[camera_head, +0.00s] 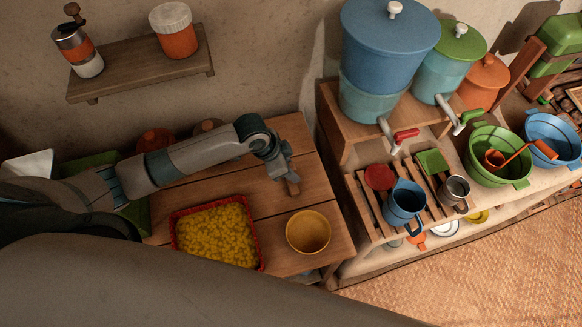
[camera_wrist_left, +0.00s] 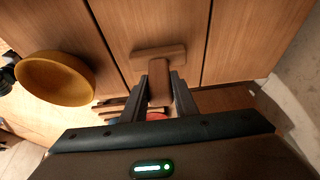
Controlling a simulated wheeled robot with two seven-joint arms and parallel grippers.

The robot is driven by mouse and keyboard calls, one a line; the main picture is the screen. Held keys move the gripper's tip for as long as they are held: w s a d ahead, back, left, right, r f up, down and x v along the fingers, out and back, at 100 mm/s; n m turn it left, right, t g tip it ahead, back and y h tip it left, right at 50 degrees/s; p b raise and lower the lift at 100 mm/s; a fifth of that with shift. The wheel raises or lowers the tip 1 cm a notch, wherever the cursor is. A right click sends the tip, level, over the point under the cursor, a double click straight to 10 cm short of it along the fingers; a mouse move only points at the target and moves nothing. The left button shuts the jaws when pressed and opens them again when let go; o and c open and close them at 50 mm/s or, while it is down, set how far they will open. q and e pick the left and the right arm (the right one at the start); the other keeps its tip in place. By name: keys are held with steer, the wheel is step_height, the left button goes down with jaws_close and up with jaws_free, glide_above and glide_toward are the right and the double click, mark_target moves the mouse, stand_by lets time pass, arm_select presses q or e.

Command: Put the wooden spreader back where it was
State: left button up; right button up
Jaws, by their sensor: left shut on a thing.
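The wooden spreader (camera_wrist_left: 158,54) is a small brown T-shaped tool. My left gripper (camera_wrist_left: 160,85) is shut on its handle, and the crossbar sticks out beyond the fingertips in the left wrist view. In the head view my left gripper (camera_head: 285,176) is over the right part of the wooden table (camera_head: 279,213), with a bit of the spreader (camera_head: 293,187) showing below the fingers. I cannot tell whether the spreader touches the table. My right gripper is not in view.
A red tray of yellow pieces (camera_head: 216,234) and a yellow bowl (camera_head: 308,232) stand on the table's front part. A slatted rack with a blue mug (camera_head: 404,203) stands to the right. Bare tabletop lies around the gripper.

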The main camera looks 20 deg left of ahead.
arm_select(q)
steer(key=shift+f, duration=0.15)
steer(key=o, duration=1.1)
steer(key=shift+c, duration=0.2)
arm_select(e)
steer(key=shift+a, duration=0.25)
arm_select(q)
steer(key=b+v, duration=0.2)
steer(key=v, duration=1)
steer(key=shift+b, duration=0.3)
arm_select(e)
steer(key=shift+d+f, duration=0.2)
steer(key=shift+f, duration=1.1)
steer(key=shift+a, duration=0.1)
